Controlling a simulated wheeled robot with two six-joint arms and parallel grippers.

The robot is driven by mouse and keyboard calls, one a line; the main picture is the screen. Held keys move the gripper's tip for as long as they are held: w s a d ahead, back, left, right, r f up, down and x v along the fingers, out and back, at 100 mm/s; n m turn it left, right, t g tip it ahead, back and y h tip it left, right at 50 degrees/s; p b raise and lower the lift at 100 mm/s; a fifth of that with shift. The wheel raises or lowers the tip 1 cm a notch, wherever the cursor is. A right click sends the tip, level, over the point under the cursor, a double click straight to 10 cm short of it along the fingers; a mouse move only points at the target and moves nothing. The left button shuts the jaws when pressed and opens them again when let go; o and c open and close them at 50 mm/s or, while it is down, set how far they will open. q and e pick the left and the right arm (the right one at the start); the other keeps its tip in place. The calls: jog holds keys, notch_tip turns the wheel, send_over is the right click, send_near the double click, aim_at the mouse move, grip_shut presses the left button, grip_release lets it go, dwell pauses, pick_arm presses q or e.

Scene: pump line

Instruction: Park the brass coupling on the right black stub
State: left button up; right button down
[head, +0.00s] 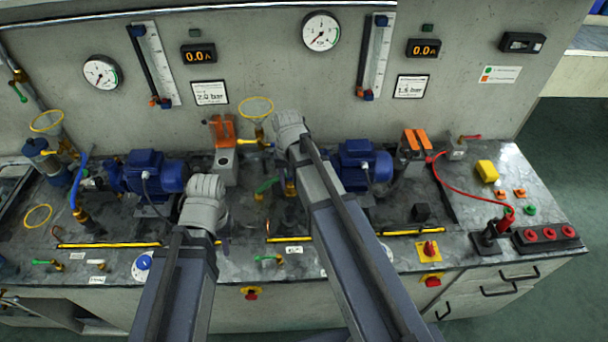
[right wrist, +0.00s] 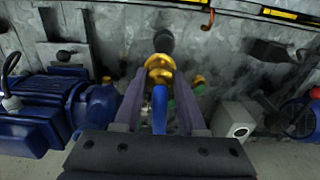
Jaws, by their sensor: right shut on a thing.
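In the right wrist view the brass coupling (right wrist: 157,62), on a blue hose (right wrist: 160,108), sits between the fingers of my right gripper (right wrist: 158,80), which is shut on it. A black stub (right wrist: 164,40) shows just beyond the coupling, in line with it; I cannot tell whether they touch. In the head view my right arm hides this stub and my right fingertips. My left gripper (head: 225,241) points down over the bench in the head view, left of my right arm; its fingers are mostly hidden behind my wrist, so its opening is unclear.
A blue pump motor (head: 361,160) stands right of my right arm, and another (head: 155,172) left of my left wrist. A grey block with an orange top (head: 224,160) stands between them. Black-yellow strips (head: 110,245) run along the bench front.

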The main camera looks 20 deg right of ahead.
aim_at(290, 210)
jog(key=shift+s+a+f, duration=0.35)
jog(key=shift+s+a, duration=0.05)
jog(key=shift+a, duration=0.15)
pick_arm(q)
jog(key=shift+s+f, duration=0.2)
jog(key=shift+f, duration=0.2)
jog(key=shift+f, duration=0.1)
pick_arm(e)
jog(key=shift+f, duration=0.15)
